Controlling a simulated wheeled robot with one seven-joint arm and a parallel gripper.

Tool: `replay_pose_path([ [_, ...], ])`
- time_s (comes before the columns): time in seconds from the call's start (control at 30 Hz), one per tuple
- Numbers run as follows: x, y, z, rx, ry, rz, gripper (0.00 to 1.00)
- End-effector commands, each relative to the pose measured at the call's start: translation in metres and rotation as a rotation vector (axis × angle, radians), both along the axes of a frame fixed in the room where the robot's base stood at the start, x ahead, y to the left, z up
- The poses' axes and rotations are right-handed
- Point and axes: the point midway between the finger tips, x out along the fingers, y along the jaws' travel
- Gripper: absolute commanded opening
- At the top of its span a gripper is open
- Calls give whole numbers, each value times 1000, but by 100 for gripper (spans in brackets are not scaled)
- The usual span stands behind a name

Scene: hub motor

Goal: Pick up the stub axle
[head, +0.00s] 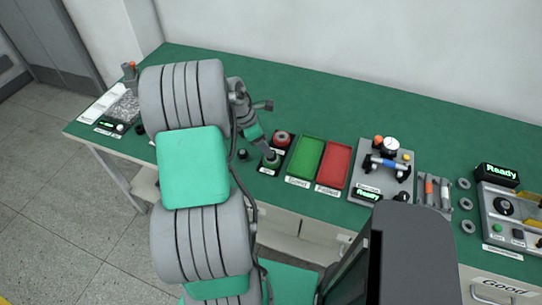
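I cannot identify the stub axle with certainty at this size. A small dark round part (242,153) stands on the green bench top, left of a dark station with a red-topped round piece (282,139) and a green round piece (271,164). My arm comes from the front and bends down over the bench. My gripper (269,154) is small in the head view, low at the green piece, to the right of the dark part. I cannot see whether it touches anything or whether its fingers hold something. My arm hides part of the bench's left side.
A green tray (306,141) and a red tray (333,164) lie right of the station, both apparently empty. Beyond are a grey fixture (376,184) with a gauge, a rack (433,191) of cylinders, several grey rings (464,184) and a control panel (507,218). The bench's back is clear.

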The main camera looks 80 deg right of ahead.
Motion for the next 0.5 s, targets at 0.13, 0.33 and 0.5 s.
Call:
replay_pose_path([
  [0.13, -9, 0, -23, 4, 2, -2, 59],
  [0.33, -15, -5, -45, 0, -1, -1, 59],
  [0.5, -15, -5, -45, -1, -2, -1, 59],
])
